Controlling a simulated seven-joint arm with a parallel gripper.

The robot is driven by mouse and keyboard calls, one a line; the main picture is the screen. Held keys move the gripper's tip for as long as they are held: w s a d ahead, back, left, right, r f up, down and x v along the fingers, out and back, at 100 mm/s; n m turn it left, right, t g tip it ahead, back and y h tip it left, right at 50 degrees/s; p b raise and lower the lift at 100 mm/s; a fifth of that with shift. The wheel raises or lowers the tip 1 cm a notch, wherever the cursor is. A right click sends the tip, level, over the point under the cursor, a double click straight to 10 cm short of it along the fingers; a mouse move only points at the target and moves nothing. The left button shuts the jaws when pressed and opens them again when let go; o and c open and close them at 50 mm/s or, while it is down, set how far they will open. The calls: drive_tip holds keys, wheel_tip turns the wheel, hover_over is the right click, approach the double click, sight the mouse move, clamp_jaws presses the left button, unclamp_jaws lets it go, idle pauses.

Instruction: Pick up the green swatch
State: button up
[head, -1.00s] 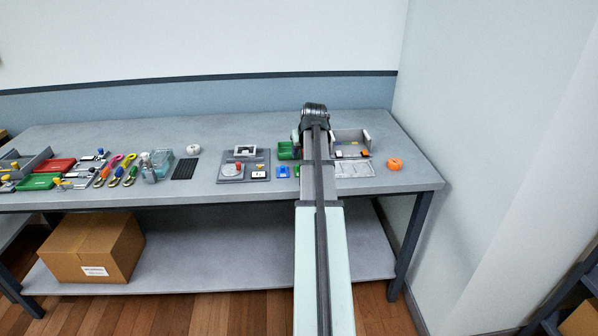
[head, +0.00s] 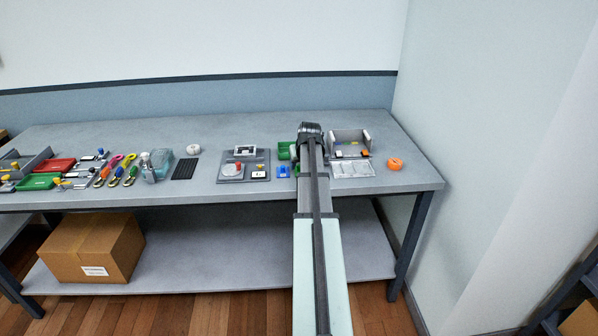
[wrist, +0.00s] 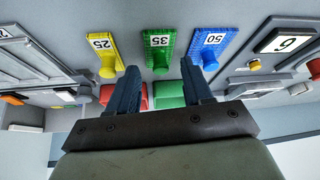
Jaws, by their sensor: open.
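The green swatch (wrist: 157,48), marked 35 and with a green knob, lies flat on the bench between two others in the wrist view. In the head view only a small green edge (head: 297,170) of it shows beside my arm. My gripper (wrist: 159,64) is open and empty. Its two fingers straddle the line of the green knob, with the knob between the fingertips in the picture. I cannot tell the height gap. In the head view my arm hides the fingers.
A yellow swatch (wrist: 101,47) marked 25 and a blue swatch (wrist: 213,38) marked 50 flank the green one closely. Red and green bins (wrist: 168,95) stand behind the fingers. A grey plate (head: 230,178) and a clear tray (head: 354,169) lie either side.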

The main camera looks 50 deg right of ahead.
drive_tip(key=shift+x, duration=0.95)
drive_tip(key=shift+c, duration=0.3)
drive_tip(key=c, duration=0.7)
drive_tip(key=shift+c, duration=0.2)
drive_tip(key=shift+r, duration=0.1)
